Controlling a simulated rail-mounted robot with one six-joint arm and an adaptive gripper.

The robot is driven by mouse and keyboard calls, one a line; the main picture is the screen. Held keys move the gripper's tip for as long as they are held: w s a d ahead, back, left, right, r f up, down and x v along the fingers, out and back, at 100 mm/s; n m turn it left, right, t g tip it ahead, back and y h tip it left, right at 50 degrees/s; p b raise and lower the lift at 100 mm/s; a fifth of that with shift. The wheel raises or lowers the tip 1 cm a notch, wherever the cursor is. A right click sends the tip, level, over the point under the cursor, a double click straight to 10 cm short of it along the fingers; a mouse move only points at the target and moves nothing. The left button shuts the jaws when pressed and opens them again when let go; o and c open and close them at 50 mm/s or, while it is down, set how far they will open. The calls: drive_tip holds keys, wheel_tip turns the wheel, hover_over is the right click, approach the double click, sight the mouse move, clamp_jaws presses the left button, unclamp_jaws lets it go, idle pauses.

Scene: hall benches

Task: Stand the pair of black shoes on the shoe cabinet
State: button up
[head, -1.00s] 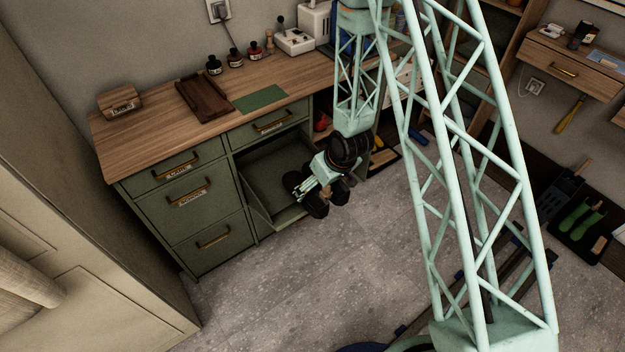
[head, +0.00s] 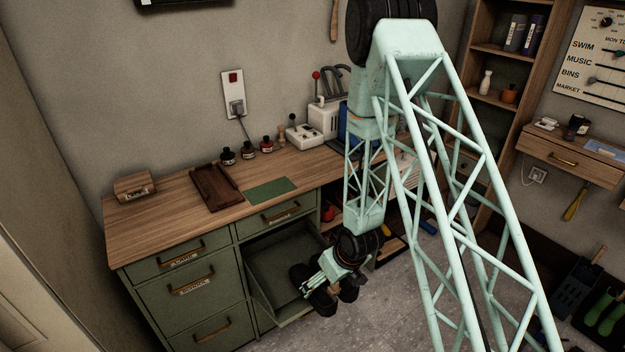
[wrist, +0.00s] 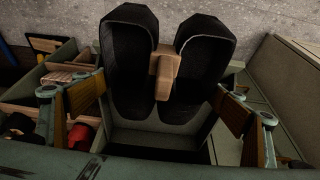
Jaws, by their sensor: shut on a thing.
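The pair of black shoes (head: 322,298) is held by my gripper (head: 318,280) in front of the open tip-out compartment (head: 283,268) of a green cabinet with a wooden top (head: 150,215). In the wrist view the two shoes (wrist: 128,60) stand side by side, with a tan block (wrist: 165,75) between them. The shoes' lower ends are over the green compartment. Whether they touch it is unclear. I cannot tell from any label which part is the shoe cabinet.
The cabinet top carries a brown tray (head: 216,187), a green mat (head: 271,190), several small bottles (head: 247,152) and a wooden box (head: 133,187). Beside the compartment is an open bay with a red object (head: 328,211). Green boots (head: 606,316) stand at the right. Grey floor (head: 400,300) is free.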

drive_tip(key=shift+d+r, duration=0.1)
drive_tip(key=shift+w+d+r, duration=0.25)
drive_tip(key=shift+d+r, duration=0.15)
drive_tip(key=shift+d, duration=0.05)
drive_tip(key=w+d+r+m+h, duration=0.1)
drive_tip(key=d+r+m+h, duration=0.1)
drive_tip(key=d+r+m, duration=0.4)
drive_tip(key=shift+d+r+t, duration=0.3)
drive_tip(key=shift+d+r, duration=2.3)
drive_tip(key=shift+d, duration=0.1)
drive_tip(key=shift+r, duration=0.2)
wheel_tip(320, 180, up, 11)
drive_tip(key=p, duration=1.1)
drive_tip(key=shift+a+f, duration=0.1)
